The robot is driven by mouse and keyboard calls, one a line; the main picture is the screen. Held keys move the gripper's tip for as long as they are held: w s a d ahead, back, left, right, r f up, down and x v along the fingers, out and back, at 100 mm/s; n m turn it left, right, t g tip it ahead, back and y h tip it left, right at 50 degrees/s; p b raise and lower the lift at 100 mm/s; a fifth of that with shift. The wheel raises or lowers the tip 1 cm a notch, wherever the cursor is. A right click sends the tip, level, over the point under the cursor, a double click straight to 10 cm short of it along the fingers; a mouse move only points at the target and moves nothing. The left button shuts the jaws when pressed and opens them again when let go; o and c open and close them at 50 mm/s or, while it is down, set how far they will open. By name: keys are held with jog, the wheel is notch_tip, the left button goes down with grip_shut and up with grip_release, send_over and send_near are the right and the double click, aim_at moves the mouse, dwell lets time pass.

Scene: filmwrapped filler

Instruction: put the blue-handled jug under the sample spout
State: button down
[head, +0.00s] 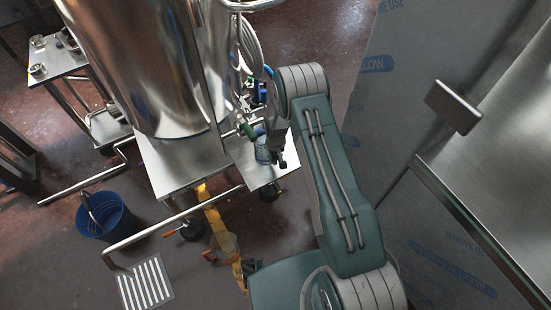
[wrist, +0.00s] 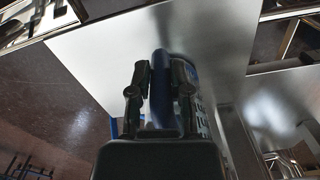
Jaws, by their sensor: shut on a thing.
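The blue-handled jug (head: 262,152) is clear with a bluish tint and stands at or just over the steel shelf of the tank's cart, partly hidden by my gripper. My gripper (head: 278,157) comes down on its right side. In the wrist view my gripper (wrist: 160,88) is shut on the jug's dark blue handle (wrist: 160,65); part of the jug's marked wall (wrist: 189,85) shows right of it. A green-handled valve (head: 250,131) sits just above and left of the jug. The spout's outlet cannot be made out, so I cannot tell if the jug is directly below it.
The large steel tank (head: 145,60) stands close left of my arm. An orange-handled clear jug (head: 222,246), a blue bucket (head: 118,217) and a floor drain (head: 145,284) are at lower left. A film-wrapped panel (head: 400,130) stands at right. The cart's push bar (head: 170,228) sticks out in front.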

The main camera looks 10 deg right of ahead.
jog(key=shift+f, duration=0.3)
jog(key=c, duration=0.6)
grip_release()
jog(key=shift+o, duration=0.2)
notch_tip(320, 180, up, 12)
jog(key=shift+w+r, duration=0.1)
jog(key=shift+w, duration=0.05)
jog(key=s+d+r+t, duration=0.1)
jog(key=s+r, duration=0.3)
jog(key=r, duration=1)
jog(key=s+r+t, duration=0.2)
jog(key=s+r, duration=0.2)
jog(key=r, duration=0.9)
jog(key=s+r+t, duration=0.1)
jog(key=s+r, duration=0.2)
jog(key=s, duration=0.4)
jog(key=s+d+r+m+t, duration=0.1)
jog(key=s+r, duration=0.3)
jog(key=s, duration=0.4)
jog(key=s+r, duration=0.4)
jog(key=s, duration=0.3)
jog(key=shift+s+d+r+t, duration=0.15)
jog(key=shift+d+t, duration=0.1)
jog(key=shift+t, duration=0.15)
